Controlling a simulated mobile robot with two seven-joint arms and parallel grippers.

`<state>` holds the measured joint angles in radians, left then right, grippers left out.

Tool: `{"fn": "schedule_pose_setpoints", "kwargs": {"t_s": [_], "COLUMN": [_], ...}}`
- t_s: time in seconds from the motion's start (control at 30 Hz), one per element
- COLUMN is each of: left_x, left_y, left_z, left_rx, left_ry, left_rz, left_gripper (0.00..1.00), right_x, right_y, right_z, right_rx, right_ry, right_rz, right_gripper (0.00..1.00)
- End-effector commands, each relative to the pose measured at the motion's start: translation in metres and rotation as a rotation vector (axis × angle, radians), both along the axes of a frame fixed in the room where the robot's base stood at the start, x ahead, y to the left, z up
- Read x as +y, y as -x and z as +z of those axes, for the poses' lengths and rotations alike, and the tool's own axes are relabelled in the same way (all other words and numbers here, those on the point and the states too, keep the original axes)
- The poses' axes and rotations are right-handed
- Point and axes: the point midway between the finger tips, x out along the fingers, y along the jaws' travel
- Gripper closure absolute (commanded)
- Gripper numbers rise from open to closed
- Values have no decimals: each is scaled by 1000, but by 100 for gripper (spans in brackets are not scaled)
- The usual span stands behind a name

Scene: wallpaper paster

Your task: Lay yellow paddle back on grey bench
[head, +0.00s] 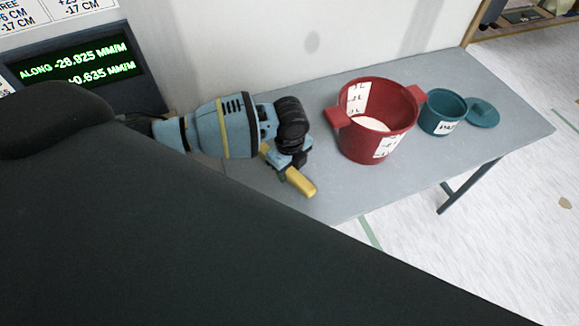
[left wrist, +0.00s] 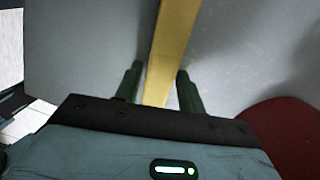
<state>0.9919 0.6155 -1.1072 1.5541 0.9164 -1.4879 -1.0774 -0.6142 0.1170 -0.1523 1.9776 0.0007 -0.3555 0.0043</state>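The yellow paddle (head: 301,183) shows in the head view as a short yellow bar beside my left gripper (head: 290,164), over the near edge of the grey bench (head: 262,194). In the left wrist view the paddle (left wrist: 172,45) is a long yellow strip passing between the two dark green fingers of my left gripper (left wrist: 158,84). The fingers stand apart, with narrow gaps beside the strip. Part of the paddle is hidden by the gripper. I cannot tell whether the paddle's whole length touches the bench. My right gripper is not in view.
A red pot (head: 357,143) with white contents stands on the bench right of my left gripper. A teal pot (head: 440,118) and a teal lid (head: 482,112) are farther right. A green-lettered display (head: 75,65) is at upper left. The bench's right end is clear.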

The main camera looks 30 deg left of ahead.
Motion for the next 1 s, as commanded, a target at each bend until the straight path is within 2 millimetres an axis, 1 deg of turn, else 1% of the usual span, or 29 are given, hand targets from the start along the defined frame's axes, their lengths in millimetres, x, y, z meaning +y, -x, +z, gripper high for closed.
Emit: {"fn": "schedule_pose_setpoints", "kwargs": {"t_s": [0.03,0.1,0.37,0.47,0.57,0.9,1.0], "left_x": [0,0,0,0,0,-1,-1], "left_y": [0,0,0,-1,-1,-1,0], "left_z": [0,0,1,7,19,86,102], "left_rx": [0,0,-1,-2,-4,-7,-5], "left_ry": [0,0,0,1,1,2,1], "left_rz": [0,0,0,0,0,0,0], "left_gripper": [54,48,48,48,48,48,48], "right_x": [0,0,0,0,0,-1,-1], "right_y": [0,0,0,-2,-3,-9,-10], "right_z": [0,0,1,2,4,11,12], "right_rx": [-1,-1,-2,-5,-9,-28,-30], "right_ry": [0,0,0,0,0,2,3], "right_rz": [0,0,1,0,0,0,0], "right_gripper": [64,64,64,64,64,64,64]}}
